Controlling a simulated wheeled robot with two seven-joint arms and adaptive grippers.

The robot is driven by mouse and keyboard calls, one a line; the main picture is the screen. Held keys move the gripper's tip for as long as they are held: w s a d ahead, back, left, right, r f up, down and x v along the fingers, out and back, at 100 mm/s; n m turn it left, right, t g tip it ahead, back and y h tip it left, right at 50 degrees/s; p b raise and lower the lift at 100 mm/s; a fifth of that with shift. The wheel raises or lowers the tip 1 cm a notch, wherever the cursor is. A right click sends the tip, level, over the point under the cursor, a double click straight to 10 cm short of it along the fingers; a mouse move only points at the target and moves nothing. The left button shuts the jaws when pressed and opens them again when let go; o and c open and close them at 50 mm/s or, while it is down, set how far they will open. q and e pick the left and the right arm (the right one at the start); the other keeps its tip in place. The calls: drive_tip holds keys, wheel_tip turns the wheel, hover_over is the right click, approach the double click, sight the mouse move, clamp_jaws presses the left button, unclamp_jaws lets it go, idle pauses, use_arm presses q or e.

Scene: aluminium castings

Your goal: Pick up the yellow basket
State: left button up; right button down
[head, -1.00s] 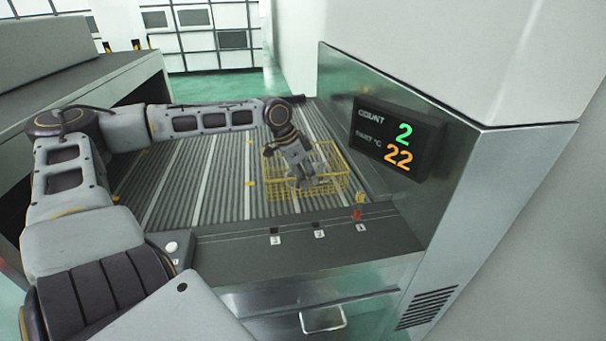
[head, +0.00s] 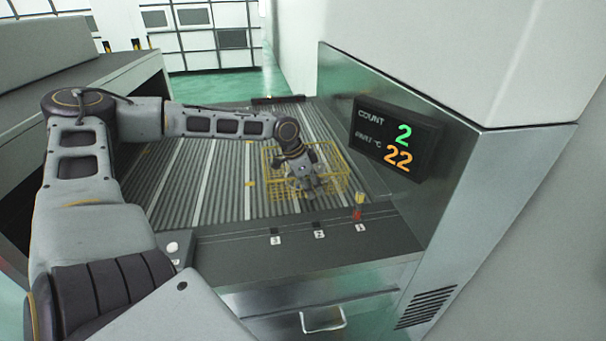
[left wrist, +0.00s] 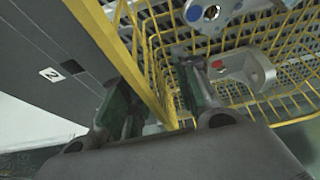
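The yellow basket (head: 278,192) is a wire basket standing on the ribbed roller bed in the head view, near the display panel. My left gripper (head: 304,188) reaches down over it and hides part of it. In the left wrist view the basket's wire wall (left wrist: 145,88) runs between the two fingers of my left gripper (left wrist: 158,100). The fingers stand apart, one on each side of the wall. Inside the basket lie metal castings, one with a blue dot (left wrist: 212,12) and one with a red dot (left wrist: 245,68). My right gripper is not in view.
A display (head: 396,140) reading count 2 and 22 is on the metal housing to the right. A front ledge (head: 290,250) carries labels 1, 2 and 3, with a small red-and-yellow item (head: 359,207) by label 1. The roller bed (head: 195,185) left of the basket is clear.

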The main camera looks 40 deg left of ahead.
use_arm(q)
drive_tip(key=shift+w+f, duration=0.1)
drive_tip(key=shift+f, duration=0.15)
idle(0.4)
clamp_jaws()
